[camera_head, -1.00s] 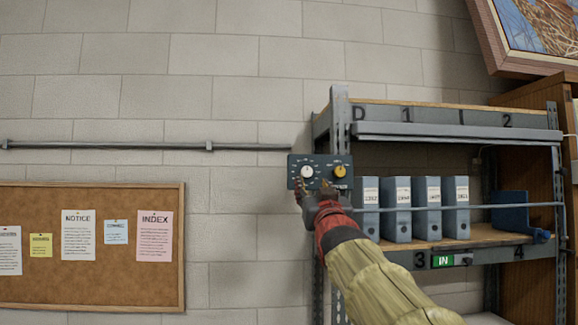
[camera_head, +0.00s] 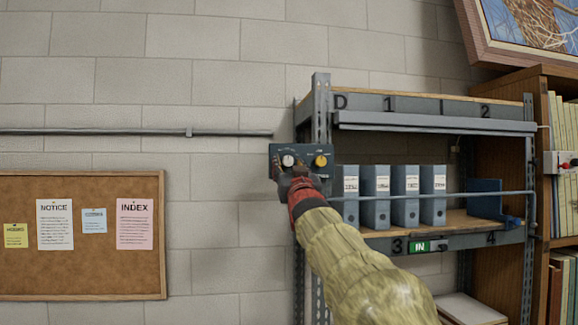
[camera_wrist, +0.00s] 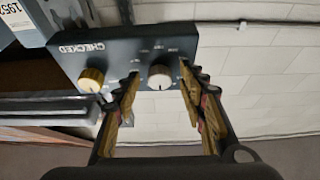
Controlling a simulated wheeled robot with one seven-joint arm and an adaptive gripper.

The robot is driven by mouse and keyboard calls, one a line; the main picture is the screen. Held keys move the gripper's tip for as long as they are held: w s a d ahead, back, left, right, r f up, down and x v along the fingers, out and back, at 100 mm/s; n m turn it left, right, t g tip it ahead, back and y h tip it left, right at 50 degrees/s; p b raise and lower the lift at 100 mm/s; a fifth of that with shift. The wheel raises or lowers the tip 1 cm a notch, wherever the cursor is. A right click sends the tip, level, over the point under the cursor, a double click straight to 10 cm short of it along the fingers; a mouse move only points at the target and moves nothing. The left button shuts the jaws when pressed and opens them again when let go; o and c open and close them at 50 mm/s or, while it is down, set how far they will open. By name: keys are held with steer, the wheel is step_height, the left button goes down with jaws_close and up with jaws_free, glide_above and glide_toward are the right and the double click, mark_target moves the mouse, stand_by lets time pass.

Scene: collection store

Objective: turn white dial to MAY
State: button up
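The white dial (camera_head: 288,160) sits on the left of a dark control panel (camera_head: 305,151) at the shelf's left post. My gripper (camera_head: 293,172) is just below and in front of it. In the wrist view, which is upside down, the white dial (camera_wrist: 160,77) lies between the open fingers of my gripper (camera_wrist: 162,75), with a gap on both sides. Small markings ring the dial; I cannot read them or tell which one it points to. A yellow dial (camera_wrist: 91,80) is beside it on the same panel (camera_wrist: 115,45), marked CHECKED.
A metal shelf (camera_head: 430,103) with several grey binders (camera_head: 405,197) stands right of the panel. A cork board (camera_head: 95,281) and a wall rail (camera_head: 120,132) are on the left. A green IN sign (camera_head: 420,246) is on the shelf edge. The block wall between board and shelf is bare.

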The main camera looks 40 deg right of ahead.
steer(key=shift+c, duration=1.2)
steer(key=c, duration=0.8)
jaws_close()
steer(key=shift+d+n+p, duration=0.1)
steer(key=shift+n+p, duration=0.3)
steer(key=shift+n, duration=0.2)
steer(key=n+y+p, duration=0.1)
steer(key=n+p, duration=0.1)
steer(key=n+y+p, duration=0.1)
steer(key=n, duration=0.1)
steer(key=shift+s+d+r+t+y+p, duration=0.1)
steer(key=shift+r+t+y+p, duration=0.2)
steer(key=shift+t+p, duration=0.1)
steer(key=shift+f+n+y+p, duration=0.15)
steer(key=shift+n+y+p, duration=0.55)
steer(key=shift+n+p, duration=0.65)
steer(key=shift+n, duration=0.35)
steer(key=o, duration=1.1)
jaws_free()
steer(key=shift+f, duration=0.1)
